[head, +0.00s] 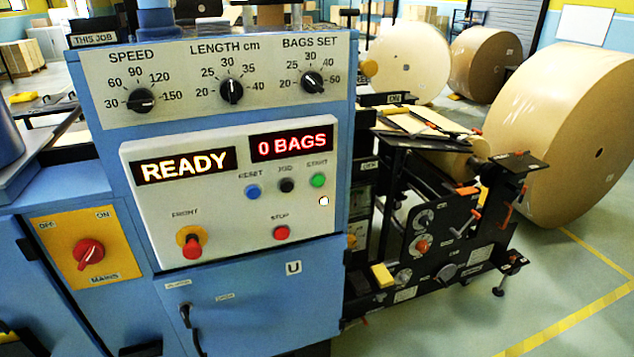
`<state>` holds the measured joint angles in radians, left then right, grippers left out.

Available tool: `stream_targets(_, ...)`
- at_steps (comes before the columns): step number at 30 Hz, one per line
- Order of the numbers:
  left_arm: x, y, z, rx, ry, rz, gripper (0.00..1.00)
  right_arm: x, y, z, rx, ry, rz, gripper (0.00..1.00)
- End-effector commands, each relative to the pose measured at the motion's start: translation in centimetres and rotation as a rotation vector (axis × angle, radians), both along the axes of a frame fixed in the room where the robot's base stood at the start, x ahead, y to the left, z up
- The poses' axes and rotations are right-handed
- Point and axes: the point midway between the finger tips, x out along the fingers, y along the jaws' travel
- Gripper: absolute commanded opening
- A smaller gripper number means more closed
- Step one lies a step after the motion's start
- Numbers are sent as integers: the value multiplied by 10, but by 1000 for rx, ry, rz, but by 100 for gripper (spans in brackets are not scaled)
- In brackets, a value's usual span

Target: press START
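The START button (318,180) is a small green round button at the right of the white control panel (230,225). Its label is just above it. A black JOG button (287,185) and a blue RESET button (252,191) sit to its left. The left display (185,165) reads READY and the right display (291,144) reads 0 BAGS. A small white round spot (324,201) shows below START. Neither of my grippers shows in the head view.
A red STOP button (281,233) and a red-on-yellow button (191,244) are lower on the panel. Knobs for speed (141,100), length (231,90) and bags set (312,82) are above. A red mains switch (89,254) is left. Large kraft rolls (560,130) stand behind.

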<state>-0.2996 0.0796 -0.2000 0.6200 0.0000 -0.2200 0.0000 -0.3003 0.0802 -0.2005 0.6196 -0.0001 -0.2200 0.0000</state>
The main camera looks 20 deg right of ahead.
Motion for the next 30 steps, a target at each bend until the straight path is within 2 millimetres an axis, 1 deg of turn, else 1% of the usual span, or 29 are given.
stream_targets(11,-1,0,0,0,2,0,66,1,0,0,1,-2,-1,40)
stream_targets(12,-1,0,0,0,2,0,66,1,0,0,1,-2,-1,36)
stream_targets(15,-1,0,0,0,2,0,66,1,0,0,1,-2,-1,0)
stream_targets(30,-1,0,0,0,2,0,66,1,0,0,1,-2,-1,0)
